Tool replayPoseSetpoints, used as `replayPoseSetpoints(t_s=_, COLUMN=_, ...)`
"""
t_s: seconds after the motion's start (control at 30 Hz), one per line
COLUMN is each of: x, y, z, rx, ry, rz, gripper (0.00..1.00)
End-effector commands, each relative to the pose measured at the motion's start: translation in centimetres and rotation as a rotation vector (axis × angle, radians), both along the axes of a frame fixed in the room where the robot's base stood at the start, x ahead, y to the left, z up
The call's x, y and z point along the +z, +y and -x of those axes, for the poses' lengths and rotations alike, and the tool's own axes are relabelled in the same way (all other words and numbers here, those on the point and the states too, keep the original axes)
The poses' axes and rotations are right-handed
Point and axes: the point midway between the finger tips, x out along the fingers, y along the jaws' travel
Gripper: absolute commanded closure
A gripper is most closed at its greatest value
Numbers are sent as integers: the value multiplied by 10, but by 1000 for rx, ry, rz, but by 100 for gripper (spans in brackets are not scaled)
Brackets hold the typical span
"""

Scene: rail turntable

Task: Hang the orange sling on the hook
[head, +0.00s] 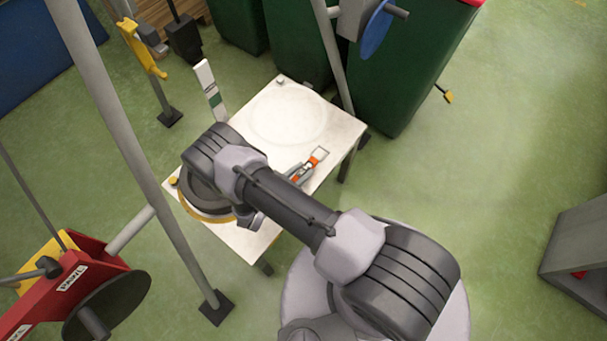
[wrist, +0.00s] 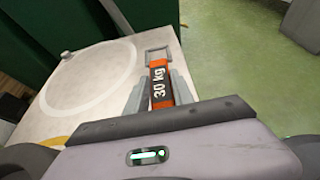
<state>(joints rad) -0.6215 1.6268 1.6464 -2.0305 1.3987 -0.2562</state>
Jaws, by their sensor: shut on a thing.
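The orange sling (wrist: 159,86) is a short strap marked "30 kg" with a square metal loop at its far end. My gripper (wrist: 158,92) is shut on it, one grey finger on each side. In the head view the sling (head: 317,157) shows beyond my gripper (head: 303,171), over the right part of a white table (head: 345,130). I cannot tell whether the sling touches the table top. I cannot make out the hook for certain; a yellow piece (head: 143,46) on a post at the upper left could be it.
A round disc outline (head: 288,115) marks the table top. A slanting grey pole (head: 125,135) stands left of my arm. A red winch-like frame (head: 70,292) is at lower left. Green bins (head: 405,75) stand behind the table. The floor at right is mostly clear.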

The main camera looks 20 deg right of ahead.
Motion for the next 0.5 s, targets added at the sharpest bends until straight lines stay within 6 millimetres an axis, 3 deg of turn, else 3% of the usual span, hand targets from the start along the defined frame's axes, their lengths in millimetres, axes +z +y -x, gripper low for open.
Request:
replayPoseSetpoints(t_s=0.03, x=-3, y=-7, z=-7, rx=-4, ry=-2, rz=0, gripper=100)
replayPoseSetpoints(t_s=0.1, x=-26, y=-5, z=-6, rx=0, ry=0, rz=0, gripper=100)
replayPoseSetpoints(t_s=0.17, x=-36, y=-5, z=-6, rx=0, ry=0, rz=0, gripper=100)
replayPoseSetpoints(t_s=0.5, x=-35, y=-4, z=-6, rx=0, ry=-1, rz=-1, gripper=100)
